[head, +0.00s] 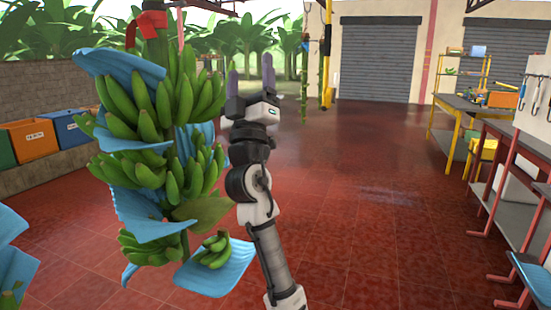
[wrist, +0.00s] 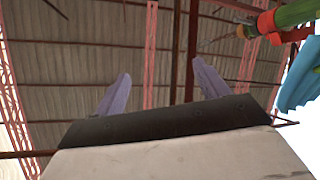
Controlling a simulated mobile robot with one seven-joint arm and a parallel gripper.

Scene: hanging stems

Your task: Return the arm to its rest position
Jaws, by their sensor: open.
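My gripper (head: 251,72) points upward in the middle of the head view, to the right of the hanging banana stem. Its two purple-grey fingers stand apart with nothing between them. The wrist view also shows the open gripper (wrist: 160,95) pointing at the roof. My arm rises from the bottom of the head view and overlaps the right side of the bunch's outline. The banana stem (head: 140,110) carries green hands of fruit with blue sheets between them and a red band at its top.
A stem end with a red band (wrist: 268,22) and a blue sheet (wrist: 297,80) show at upper right in the wrist view. A workbench (head: 470,108) and red-framed table (head: 510,140) stand at right. Coloured bins (head: 30,138) stand at left. The red floor (head: 370,210) between is clear.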

